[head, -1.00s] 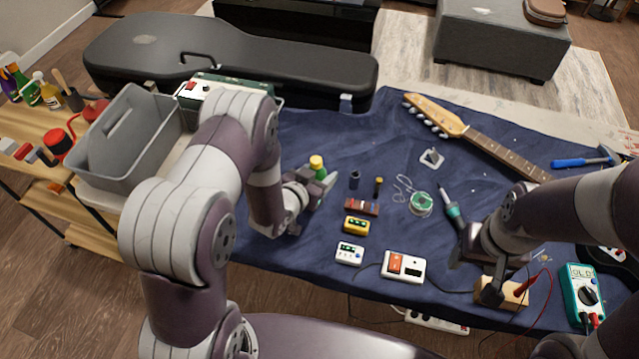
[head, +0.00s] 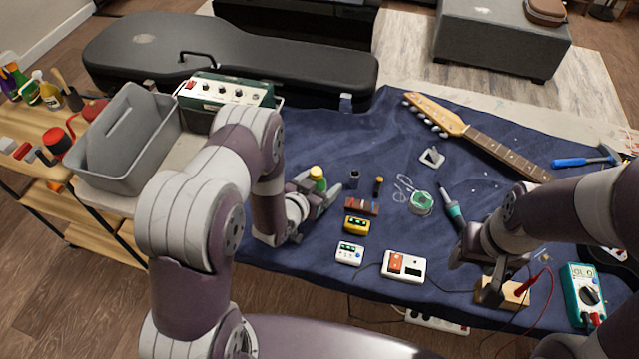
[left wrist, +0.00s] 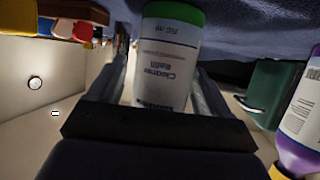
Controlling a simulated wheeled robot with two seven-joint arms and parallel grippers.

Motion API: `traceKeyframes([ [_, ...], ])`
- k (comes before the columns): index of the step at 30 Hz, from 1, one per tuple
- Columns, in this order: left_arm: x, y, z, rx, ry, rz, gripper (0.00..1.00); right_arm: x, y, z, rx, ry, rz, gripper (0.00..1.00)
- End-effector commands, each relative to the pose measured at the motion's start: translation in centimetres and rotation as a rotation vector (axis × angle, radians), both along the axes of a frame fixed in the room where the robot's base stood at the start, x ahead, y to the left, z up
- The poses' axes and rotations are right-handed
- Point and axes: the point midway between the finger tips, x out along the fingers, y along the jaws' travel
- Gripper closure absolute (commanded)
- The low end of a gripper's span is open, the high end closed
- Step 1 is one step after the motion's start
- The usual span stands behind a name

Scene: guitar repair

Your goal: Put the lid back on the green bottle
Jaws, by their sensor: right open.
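The green bottle (head: 319,184) has a yellow top and stands between the fingers of my left gripper (head: 321,192) over the blue cloth. I cannot tell whether the yellow top is the lid. In the left wrist view the bottle (left wrist: 170,60) shows a white label with upside-down text and a green band, and a finger of the left gripper (left wrist: 165,95) lies on each side. The gripper appears shut on it. Whether its base touches the cloth is hidden. My right gripper (head: 490,283) is open at the front right, by a wooden block (head: 516,293).
A grey bin (head: 130,150) and a green amplifier (head: 228,92) stand left of the bottle. Small pedals (head: 356,225), a dark jar (head: 354,178) and a solder spool (head: 421,203) lie to its right. A guitar neck (head: 480,135) lies at the back right.

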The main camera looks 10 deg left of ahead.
Motion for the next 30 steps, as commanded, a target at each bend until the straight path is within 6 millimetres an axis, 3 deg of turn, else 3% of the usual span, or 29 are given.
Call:
traceKeyframes([
  [8, -0.5, 0.2, 0.6, 0.001, 0.002, 0.0, 0.21, 0.0, 0.0, 0.3, 0.0, 0.0, 0.0, 0.44],
  [21, -8.6, 2.7, 4.1, 0.0, 0.001, 0.004, 0.21, 0.0, 0.0, 0.5, 0.0, 0.0, 0.0, 0.44],
  [30, -10.6, 3.2, 4.9, 0.0, 0.0, 0.0, 0.21, 0.0, 0.0, 0.6, 0.0, 0.0, 0.0, 0.44],
])
